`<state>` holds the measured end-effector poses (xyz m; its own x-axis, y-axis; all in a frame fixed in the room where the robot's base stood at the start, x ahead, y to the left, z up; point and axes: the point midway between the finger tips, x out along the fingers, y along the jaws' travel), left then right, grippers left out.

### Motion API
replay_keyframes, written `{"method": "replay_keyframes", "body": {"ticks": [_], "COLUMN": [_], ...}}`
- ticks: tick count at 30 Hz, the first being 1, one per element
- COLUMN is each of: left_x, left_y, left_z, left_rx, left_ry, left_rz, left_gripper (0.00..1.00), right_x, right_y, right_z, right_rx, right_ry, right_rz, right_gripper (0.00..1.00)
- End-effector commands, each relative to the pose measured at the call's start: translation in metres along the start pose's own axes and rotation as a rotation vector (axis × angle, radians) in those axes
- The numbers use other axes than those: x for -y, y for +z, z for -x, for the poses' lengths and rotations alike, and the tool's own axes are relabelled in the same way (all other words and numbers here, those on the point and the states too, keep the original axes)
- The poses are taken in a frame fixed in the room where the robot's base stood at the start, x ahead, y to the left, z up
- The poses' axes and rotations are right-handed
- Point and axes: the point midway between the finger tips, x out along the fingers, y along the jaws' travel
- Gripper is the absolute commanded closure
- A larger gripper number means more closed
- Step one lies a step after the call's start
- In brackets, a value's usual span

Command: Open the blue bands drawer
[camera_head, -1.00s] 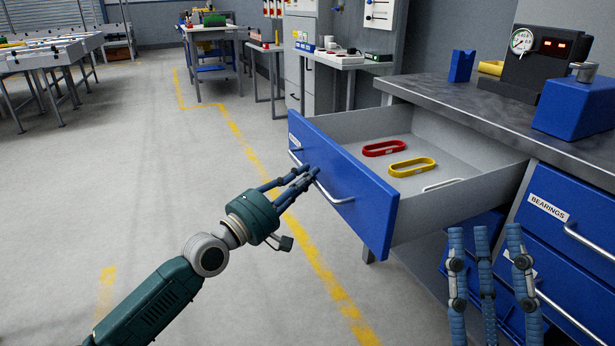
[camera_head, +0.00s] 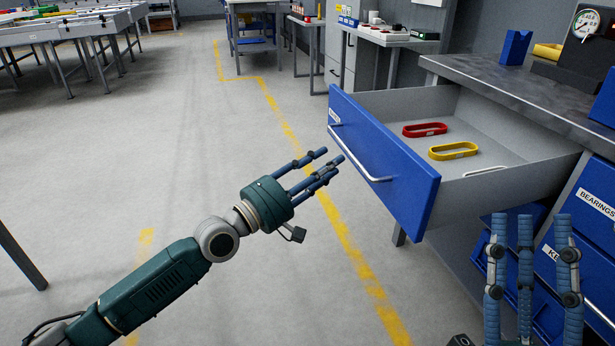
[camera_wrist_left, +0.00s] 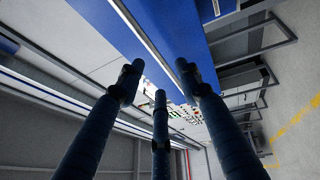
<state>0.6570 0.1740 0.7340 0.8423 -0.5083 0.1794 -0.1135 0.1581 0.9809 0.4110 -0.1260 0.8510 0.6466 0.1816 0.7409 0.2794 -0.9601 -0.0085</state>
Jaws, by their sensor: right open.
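The blue drawer (camera_head: 405,185) stands pulled far out from the cabinet under the counter. A red band (camera_head: 425,129) and a yellow band (camera_head: 453,151) lie inside it. The small label on its front is too oblique to read. Its silver bar handle (camera_head: 361,164) is free. My left gripper (camera_head: 327,166) is open and empty, just left of the handle and apart from it. In the left wrist view its fingers (camera_wrist_left: 160,88) are spread, with the blue front beyond them. My right gripper (camera_head: 527,222) is open and empty at the lower right, before the lower drawers.
A drawer labelled BEARINGS (camera_head: 598,203) is at the right. The grey counter (camera_head: 510,88) carries a blue bin (camera_head: 515,47) and a gauge device (camera_head: 588,45). The floor left of the drawer is clear, with a yellow line (camera_head: 345,230).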

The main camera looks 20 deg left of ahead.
Motion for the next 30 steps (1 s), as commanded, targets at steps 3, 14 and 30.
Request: {"method": "replay_keyframes", "body": {"ticks": [3, 14, 30], "left_x": [0.003, 0.001, 0.002], "left_y": [0.0, 0.0, 0.011], "left_z": [0.028, 0.064, 0.065], "left_rx": [0.001, 0.001, 0.009], "left_ry": [-0.008, -0.003, 0.015], "left_rz": [-0.004, 0.0, -0.032], "left_gripper": [0.65, 0.65, 0.65], "right_x": [0.0, 0.0, 0.0], "right_y": [0.0, 0.0, 0.0], "right_z": [0.0, 0.0, 0.0], "right_rx": [0.001, 0.001, 0.001], "right_ry": [0.0, 0.0, 0.0], "right_rz": [0.0, 0.001, 0.0], "right_gripper": [0.6, 0.6, 0.6]}}
